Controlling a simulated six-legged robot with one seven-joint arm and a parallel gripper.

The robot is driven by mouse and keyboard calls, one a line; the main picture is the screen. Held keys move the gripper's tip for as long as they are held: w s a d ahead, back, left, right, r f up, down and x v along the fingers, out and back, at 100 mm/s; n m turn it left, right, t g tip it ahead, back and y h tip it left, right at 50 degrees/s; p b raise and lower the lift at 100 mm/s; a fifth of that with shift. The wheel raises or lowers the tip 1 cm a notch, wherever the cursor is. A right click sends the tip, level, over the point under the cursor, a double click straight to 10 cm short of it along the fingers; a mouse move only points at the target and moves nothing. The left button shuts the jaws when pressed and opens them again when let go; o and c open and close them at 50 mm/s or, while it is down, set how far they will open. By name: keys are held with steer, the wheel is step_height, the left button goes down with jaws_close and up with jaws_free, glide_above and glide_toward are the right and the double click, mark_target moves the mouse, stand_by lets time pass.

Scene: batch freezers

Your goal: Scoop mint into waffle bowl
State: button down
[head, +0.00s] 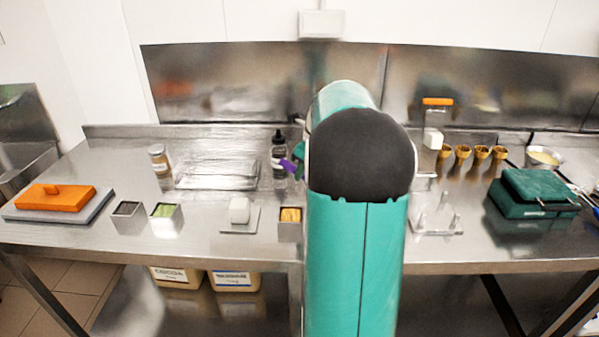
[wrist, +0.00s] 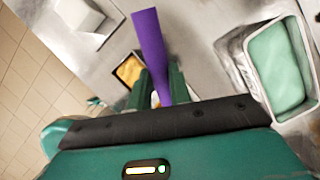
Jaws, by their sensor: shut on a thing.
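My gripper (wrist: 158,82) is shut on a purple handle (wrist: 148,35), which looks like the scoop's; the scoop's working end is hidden. In the head view the purple handle (head: 287,165) shows at the left of my arm, which hides most of the gripper. A metal pan of mint-green ice cream (wrist: 280,62) is at the right of the wrist view, apart from the gripper. In the head view I cannot see this pan; my arm covers the middle. Several brown waffle bowls (head: 462,152) stand in a row at the back right.
A small container with orange-yellow contents (head: 290,214) and a white block on a stand (head: 239,210) are left of my arm. A dark bottle (head: 278,150) stands behind.

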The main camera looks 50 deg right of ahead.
steer(key=shift+s+d+r+t, duration=0.15)
steer(key=shift+r+t, duration=0.2)
steer(key=shift+t, duration=0.05)
steer(key=shift+s+d+r+t+y, duration=0.1)
steer(key=shift+s+r+t+y, duration=0.2)
steer(key=shift+s+r+t, duration=0.55)
steer(key=s+t, duration=0.1)
steer(key=r+t, duration=0.1)
steer(key=s+r+t, duration=0.1)
steer(key=t, duration=0.1)
steer(key=shift+s+d+r+y, duration=0.2)
steer(key=shift+s+d+y, duration=0.1)
steer(key=shift+d+y, duration=0.1)
steer(key=shift+s+d+r+t+y, duration=0.1)
steer(key=shift+s+r+t+y, duration=0.1)
steer(key=shift+s+t, duration=0.5)
steer(key=shift+s+d+r+t+y, duration=0.15)
steer(key=shift+s+r+t, duration=0.1)
steer(key=shift+s+t, duration=0.4)
steer(key=shift+s+d+r+t+y, duration=0.1)
steer(key=shift+s+r+t, duration=0.1)
steer(key=shift+s+t, duration=0.45)
